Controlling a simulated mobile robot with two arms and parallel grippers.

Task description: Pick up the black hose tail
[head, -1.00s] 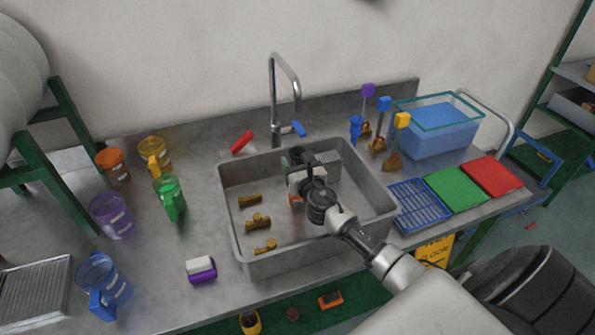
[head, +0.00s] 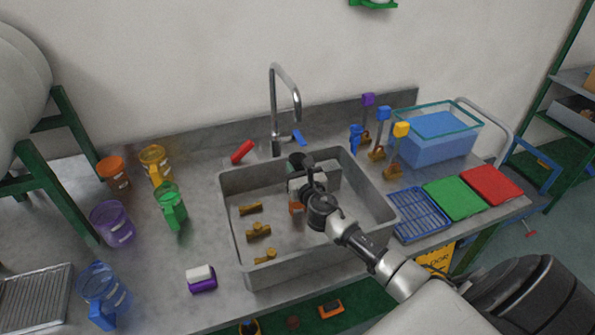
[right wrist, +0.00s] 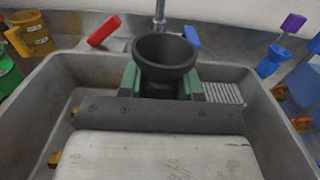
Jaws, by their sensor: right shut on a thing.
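A black cup-shaped piece (right wrist: 166,72), which I take to be the black hose tail, stands between the green-padded fingers of my right gripper (right wrist: 161,86) in the right wrist view. The gripper is shut on it, and its wide open mouth faces up. In the head view my right gripper (head: 298,163) is over the back part of the grey sink (head: 229,222), with the dark piece (head: 294,159) partly hidden at its tip. I cannot tell whether the piece touches the sink floor. My left gripper is out of view.
Several brass fittings (head: 258,231) lie in the sink's left half. A tap (head: 273,105) rises behind it. Colored jugs, including a green one (head: 171,207), stand to the left. A blue rack (head: 418,213) and a blue-filled tank (head: 440,138) are on the right.

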